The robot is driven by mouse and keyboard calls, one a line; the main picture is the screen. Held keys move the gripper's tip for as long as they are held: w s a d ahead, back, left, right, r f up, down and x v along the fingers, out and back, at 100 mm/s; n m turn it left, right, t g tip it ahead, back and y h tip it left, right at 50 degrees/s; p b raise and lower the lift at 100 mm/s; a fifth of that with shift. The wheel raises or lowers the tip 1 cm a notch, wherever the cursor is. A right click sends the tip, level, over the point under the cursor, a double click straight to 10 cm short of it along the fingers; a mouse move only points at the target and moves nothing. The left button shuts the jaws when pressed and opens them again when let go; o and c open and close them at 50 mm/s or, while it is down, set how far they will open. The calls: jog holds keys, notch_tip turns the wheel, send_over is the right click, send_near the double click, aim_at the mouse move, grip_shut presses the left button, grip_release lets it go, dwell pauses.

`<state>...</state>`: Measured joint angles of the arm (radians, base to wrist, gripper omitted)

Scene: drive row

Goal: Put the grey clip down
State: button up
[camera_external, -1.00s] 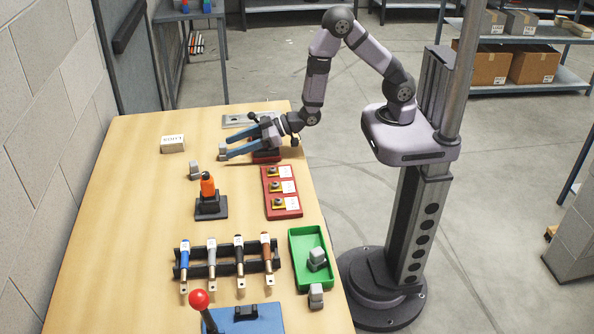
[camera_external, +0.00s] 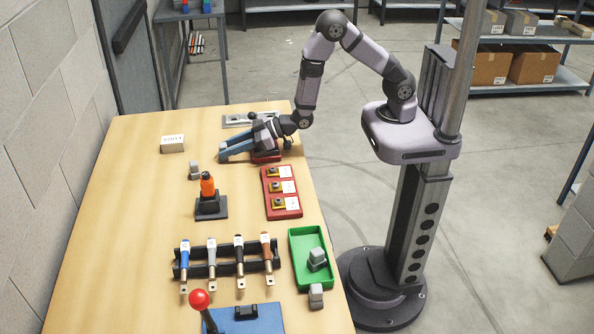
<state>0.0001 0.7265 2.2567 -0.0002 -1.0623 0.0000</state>
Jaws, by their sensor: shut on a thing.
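My gripper (camera_external: 225,152) is low over the far part of the wooden table, its blue fingers pointing left and close together. It is shut on a grey clip, which the fingers largely hide; whether it touches the table I cannot tell. Another grey clip (camera_external: 195,170) lies on the table a little nearer and to the left of the fingertips. A grey clip (camera_external: 317,257) sits in the green tray (camera_external: 296,247), and one more grey clip (camera_external: 316,296) rests on the table beside the tray's near end.
A white labelled box (camera_external: 173,144) stands left of my gripper. An orange-topped piece on a black base (camera_external: 208,204) and a red tray (camera_external: 270,211) are nearer. A black rack (camera_external: 225,268) holds several coloured tools. A red-knobbed lever (camera_external: 200,300) stands in front. The table's left side is clear.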

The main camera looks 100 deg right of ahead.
jog(key=shift+r, duration=0.15)
notch_tip(320, 180, up, 10)
jog(key=shift+b, duration=0.45)
dwell(0.4)
notch_tip(320, 180, up, 3)
jog(key=p, duration=0.3)
